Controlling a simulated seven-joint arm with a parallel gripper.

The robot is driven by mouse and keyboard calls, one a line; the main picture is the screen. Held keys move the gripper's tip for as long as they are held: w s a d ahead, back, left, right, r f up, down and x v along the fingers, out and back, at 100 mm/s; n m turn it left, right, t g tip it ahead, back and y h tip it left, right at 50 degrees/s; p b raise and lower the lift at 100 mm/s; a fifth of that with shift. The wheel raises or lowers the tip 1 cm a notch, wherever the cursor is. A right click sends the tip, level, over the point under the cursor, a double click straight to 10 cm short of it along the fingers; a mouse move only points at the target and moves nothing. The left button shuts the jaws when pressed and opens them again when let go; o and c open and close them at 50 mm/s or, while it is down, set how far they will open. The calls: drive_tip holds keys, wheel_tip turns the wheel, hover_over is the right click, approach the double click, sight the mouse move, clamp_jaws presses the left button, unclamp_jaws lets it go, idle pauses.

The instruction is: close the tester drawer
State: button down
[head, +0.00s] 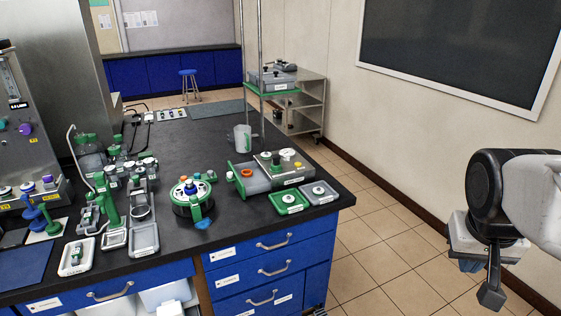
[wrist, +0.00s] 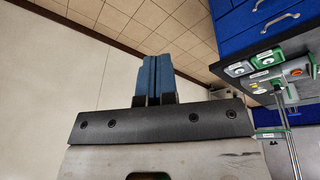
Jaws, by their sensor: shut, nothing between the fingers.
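My gripper (head: 471,265) hangs over the floor to the right of the bench, well away from the tester. In the wrist view its blue fingers (wrist: 152,78) are together and empty.
Green and grey trays (head: 289,203) lie in front of the tester. A green round device (head: 194,196) stands left of the drawer, with a gap between. A beaker (head: 243,138) and tall metal posts stand behind. Blue bench drawers (head: 273,269) are below. The floor around my gripper is clear.

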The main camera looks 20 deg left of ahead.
drive_tip(key=w+a+r+n+t, duration=0.1)
drive_tip(key=w+a, duration=0.5)
drive_tip(key=w, duration=0.2)
drive_tip(key=w+a+r+n, duration=0.1)
drive_tip(key=w+a+n, duration=0.1)
drive_tip(key=w+a, duration=0.55)
drive_tip(key=w+a+f+n+t, duration=0.1)
drive_tip(key=w+a+f+n, duration=0.1)
drive_tip(key=w+a, duration=1.15)
drive_tip(key=w+a+f+n+t, duration=0.1)
drive_tip(key=w+a+f, duration=0.15)
drive_tip(key=a, duration=0.85)
drive_tip(key=w+a+f+n, duration=0.15)
drive_tip(key=a+f, duration=0.25)
drive_tip(key=a, duration=0.8)
drive_tip(key=a+f+n, duration=0.1)
drive_tip(key=a+f, duration=0.2)
drive_tip(key=a, duration=0.4)
drive_tip(key=s+a+f+n+y, duration=0.1)
drive_tip(key=a+f, duration=0.2)
drive_tip(key=a, duration=0.5)
drive_tip(key=a+f+n+t+y, duration=0.1)
drive_tip(key=a+f, duration=0.2)
drive_tip(key=a, duration=0.5)
drive_tip(key=shift+s+a+f, duration=0.2)
drive_tip(key=shift+s, duration=0.2)
drive_tip(key=shift+w+f, duration=0.1)
